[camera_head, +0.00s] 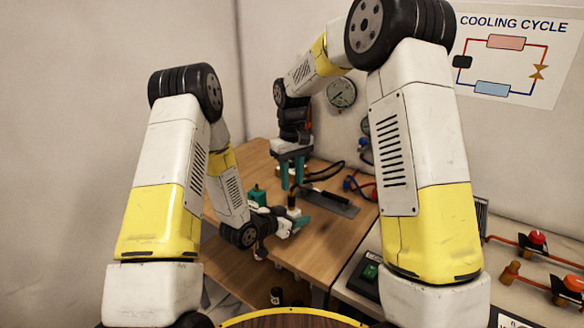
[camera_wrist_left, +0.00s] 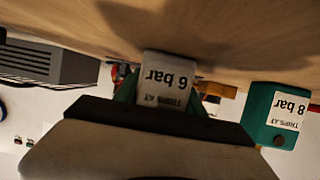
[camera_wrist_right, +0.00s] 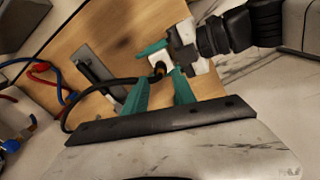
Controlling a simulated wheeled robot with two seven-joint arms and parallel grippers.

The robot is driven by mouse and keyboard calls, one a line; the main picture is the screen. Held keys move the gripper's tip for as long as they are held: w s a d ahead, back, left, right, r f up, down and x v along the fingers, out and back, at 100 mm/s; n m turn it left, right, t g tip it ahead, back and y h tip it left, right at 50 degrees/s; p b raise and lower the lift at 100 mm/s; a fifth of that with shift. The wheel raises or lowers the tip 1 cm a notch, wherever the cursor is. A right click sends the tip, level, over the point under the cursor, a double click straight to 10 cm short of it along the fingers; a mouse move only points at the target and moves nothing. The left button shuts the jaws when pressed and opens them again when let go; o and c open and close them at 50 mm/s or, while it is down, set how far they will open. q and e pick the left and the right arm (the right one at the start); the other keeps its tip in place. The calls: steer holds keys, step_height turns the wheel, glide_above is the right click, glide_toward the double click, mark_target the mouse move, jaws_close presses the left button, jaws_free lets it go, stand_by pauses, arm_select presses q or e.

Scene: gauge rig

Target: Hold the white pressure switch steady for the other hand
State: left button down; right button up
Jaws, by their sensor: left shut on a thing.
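The white pressure switch (camera_head: 294,212) has a dark top and stands low over the wooden table. Its label reads "6 bar" in the left wrist view (camera_wrist_left: 166,80). My left gripper (camera_head: 299,223) is shut on it from the side, with a teal finger on either side. In the right wrist view the switch (camera_wrist_right: 158,58) shows beyond the fingertips of my right gripper (camera_wrist_right: 164,82). My right gripper (camera_head: 291,180) points down above the switch, its fingers apart. I see nothing clearly held between them. Whether the switch touches the table is hard to tell.
A teal switch (camera_wrist_left: 276,116) labelled "8 bar" stands beside the white one. A dark flat plate (camera_head: 332,203) lies on the table to the right. A black hose (camera_wrist_right: 88,93) curves close to my right gripper. A gauge (camera_head: 342,93) hangs on the back wall.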

mark_target(292, 192)
step_height(292, 192, down, 7)
steer(key=shift+f, duration=0.1)
steer(key=shift+c, duration=0.4)
jaws_close()
